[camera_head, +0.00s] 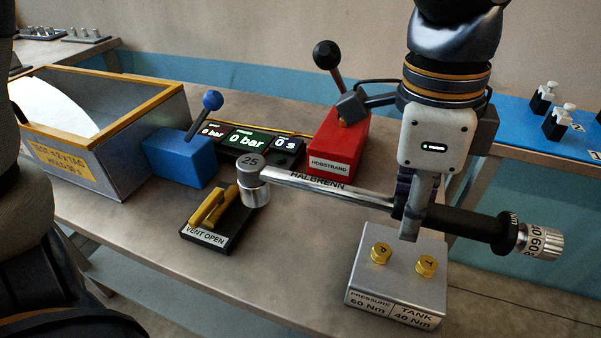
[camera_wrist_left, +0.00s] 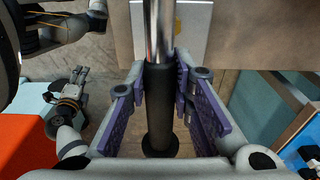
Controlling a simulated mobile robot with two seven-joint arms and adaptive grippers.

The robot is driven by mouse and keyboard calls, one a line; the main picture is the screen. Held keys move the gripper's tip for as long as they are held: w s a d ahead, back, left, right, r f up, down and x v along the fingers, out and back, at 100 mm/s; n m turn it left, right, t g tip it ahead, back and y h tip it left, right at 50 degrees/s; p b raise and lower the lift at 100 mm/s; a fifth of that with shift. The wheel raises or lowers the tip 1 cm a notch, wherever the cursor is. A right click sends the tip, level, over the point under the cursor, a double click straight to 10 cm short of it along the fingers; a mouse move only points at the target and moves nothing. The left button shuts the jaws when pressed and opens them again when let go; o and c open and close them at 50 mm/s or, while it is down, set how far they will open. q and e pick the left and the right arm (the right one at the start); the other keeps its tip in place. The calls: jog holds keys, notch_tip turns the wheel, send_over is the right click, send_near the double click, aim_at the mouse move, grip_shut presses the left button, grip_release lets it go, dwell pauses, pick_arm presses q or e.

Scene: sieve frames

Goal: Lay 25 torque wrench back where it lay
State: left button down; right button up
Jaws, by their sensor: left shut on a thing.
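The torque wrench (camera_head: 335,192) has a round head marked 25, a chrome shaft, a black handle and a silver numbered end. My left gripper (camera_head: 412,215) is shut on its black handle, which also shows between the finger pads in the left wrist view (camera_wrist_left: 160,105). The wrench lies roughly level, its head by the VENT OPEN block and its handle over the steel block's back edge. Whether it touches anything below is unclear. What seems to be my right gripper (camera_wrist_left: 72,92) shows small in the left wrist view; its finger state is unclear.
The steel block (camera_head: 400,280) carries two brass fittings, P and T. The VENT OPEN block (camera_head: 215,228) has a yellow lever. A red block (camera_head: 340,145) and a blue block (camera_head: 182,158) have upright levers. A metal bin (camera_head: 150,140) stands left. Bare bench (camera_head: 290,260) lies in front.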

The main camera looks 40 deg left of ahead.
pick_arm(q)
jog(key=w+a+f+b, duration=0.1)
jog(key=w+f, duration=0.2)
jog(key=w, duration=0.1)
jog(key=w+a+f+b, duration=0.1)
jog(key=w+a+f, duration=0.1)
jog(key=w+f, duration=0.1)
jog(key=w+a+f, duration=0.1)
jog(key=w+f, duration=0.2)
jog(key=w, duration=0.2)
jog(key=shift+w+a+f+b, duration=0.15)
jog(key=shift+a+b, duration=0.1)
jog(key=shift+b, duration=0.15)
jog(key=f, duration=0.3)
jog(key=shift+w+a+f, duration=0.15)
jog(key=shift+w+f, duration=0.2)
jog(key=shift+r, duration=0.1)
pick_arm(e)
jog(key=s+f+g, duration=0.1)
jog(key=s+f, duration=0.3)
jog(key=shift+s+g, duration=0.3)
jog(key=shift+g, duration=0.1)
pick_arm(q)
jog(key=shift+s, duration=0.1)
pick_arm(e)
jog(key=shift+d, duration=0.1)
pick_arm(q)
jog(key=c, duration=1.4)
grip_release()
